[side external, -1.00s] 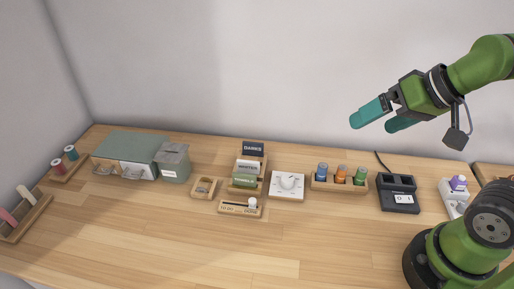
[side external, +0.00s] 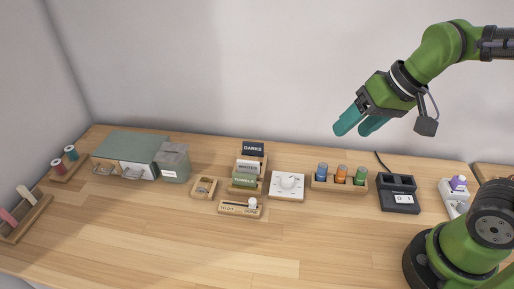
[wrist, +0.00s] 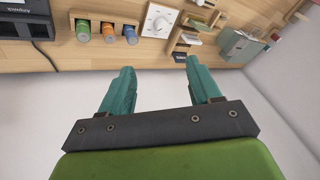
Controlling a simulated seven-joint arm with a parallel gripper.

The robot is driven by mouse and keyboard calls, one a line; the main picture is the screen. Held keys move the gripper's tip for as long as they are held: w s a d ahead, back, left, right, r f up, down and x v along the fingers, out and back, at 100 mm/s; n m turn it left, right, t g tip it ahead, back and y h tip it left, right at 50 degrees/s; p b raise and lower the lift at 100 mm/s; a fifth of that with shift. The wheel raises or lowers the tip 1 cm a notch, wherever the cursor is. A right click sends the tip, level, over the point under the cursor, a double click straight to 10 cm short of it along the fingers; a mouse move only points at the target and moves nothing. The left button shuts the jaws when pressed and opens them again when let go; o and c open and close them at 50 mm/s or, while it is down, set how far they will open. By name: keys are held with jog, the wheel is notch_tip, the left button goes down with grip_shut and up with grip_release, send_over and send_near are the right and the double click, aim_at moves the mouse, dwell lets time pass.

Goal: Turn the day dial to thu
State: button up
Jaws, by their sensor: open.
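The day dial is probably the white square plate with a round knob (side external: 288,186), near the middle of the table. Its markings are too small to read. It also shows in the wrist view (wrist: 158,20), at the top, just beyond my fingertips in the picture. My gripper (side external: 358,127) has teal fingers and hangs in the air, well above the table and up and right of the dial. It is open and empty, with a wide gap between the fingers (wrist: 158,78) in the wrist view.
Right of the dial, a wooden rack (side external: 339,184) holds blue, orange and green bottles. Left are a stepped card holder (side external: 246,181) and a small wooden slider block (side external: 240,208). A black device (side external: 399,196) stands farther right. The table front (side external: 200,245) is clear.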

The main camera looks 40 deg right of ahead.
aim_at(288, 178)
jog(key=w+a+f+m+g+h, duration=0.1)
jog(key=w+a+f+m+g, duration=0.15)
jog(key=w, duration=0.35)
jog(key=w+a+f+m+g+h, duration=0.1)
jog(key=w+a+f+m+g, duration=0.15)
jog(key=w, duration=0.35)
jog(key=f, duration=1.5)
jog(key=shift+s+a+f, duration=0.15)
jog(key=shift+a+f, duration=0.05)
jog(key=shift+f, duration=0.1)
jog(key=c, duration=1)
